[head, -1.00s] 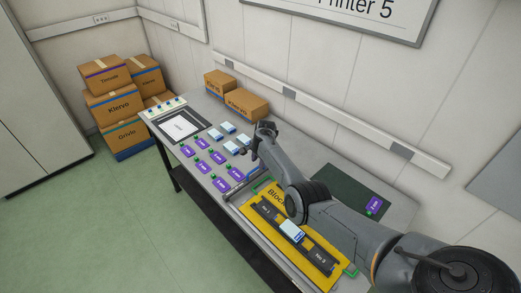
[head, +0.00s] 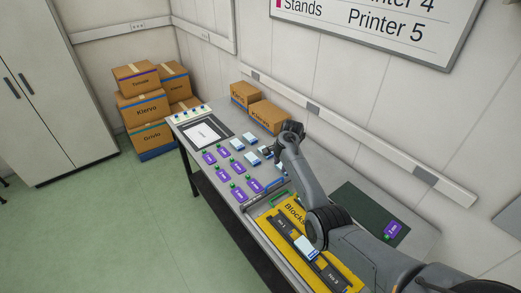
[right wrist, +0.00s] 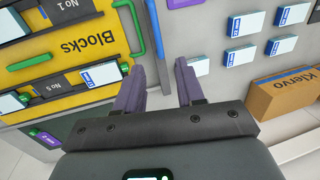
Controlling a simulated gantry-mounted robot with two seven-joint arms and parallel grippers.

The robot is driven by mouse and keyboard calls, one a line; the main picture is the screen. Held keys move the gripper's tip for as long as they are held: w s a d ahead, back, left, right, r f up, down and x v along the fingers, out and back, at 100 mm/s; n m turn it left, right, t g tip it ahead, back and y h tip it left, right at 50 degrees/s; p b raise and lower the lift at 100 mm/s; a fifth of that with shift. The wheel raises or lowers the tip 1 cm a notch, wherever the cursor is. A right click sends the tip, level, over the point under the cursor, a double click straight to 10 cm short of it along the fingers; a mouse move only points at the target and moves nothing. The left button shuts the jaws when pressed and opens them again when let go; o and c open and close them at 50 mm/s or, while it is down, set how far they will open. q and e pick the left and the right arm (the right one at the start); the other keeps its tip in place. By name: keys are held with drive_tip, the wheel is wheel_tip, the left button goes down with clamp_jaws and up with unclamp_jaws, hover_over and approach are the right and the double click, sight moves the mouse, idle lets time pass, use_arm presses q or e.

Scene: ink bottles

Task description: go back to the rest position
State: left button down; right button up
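My right gripper (head: 272,152) is over the table in the head view, near the white-and-blue blocks (head: 250,158). In the right wrist view its two fingers are spread apart with nothing between them, so the gripper (right wrist: 158,80) is open and empty. My left gripper is not in view.
One purple item (head: 392,229) is on the dark mat (head: 355,205). A white-and-blue block (head: 306,247) is on the yellow tray. Cardboard boxes (head: 268,116) stand along the wall side.

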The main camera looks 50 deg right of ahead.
drive_tip(key=s+a+f+n+t+h, duration=0.1)
drive_tip(key=s+a+f+n, duration=0.3)
drive_tip(key=s+a+n, duration=0.9)
drive_tip(key=s+a+f+n, duration=0.5)
drive_tip(key=s+a, duration=0.5)
drive_tip(key=a, duration=0.8)
drive_tip(key=s+a+r+n+y, duration=0.2)
drive_tip(key=s+a+r+n, duration=0.2)
drive_tip(key=s+a+r, duration=0.3)
wheel_tip(320, 180, up, 17)
drive_tip(key=p, duration=1.8)
drive_tip(key=shift+s+a, duration=0.35)
drive_tip(key=shift+s, duration=0.05)
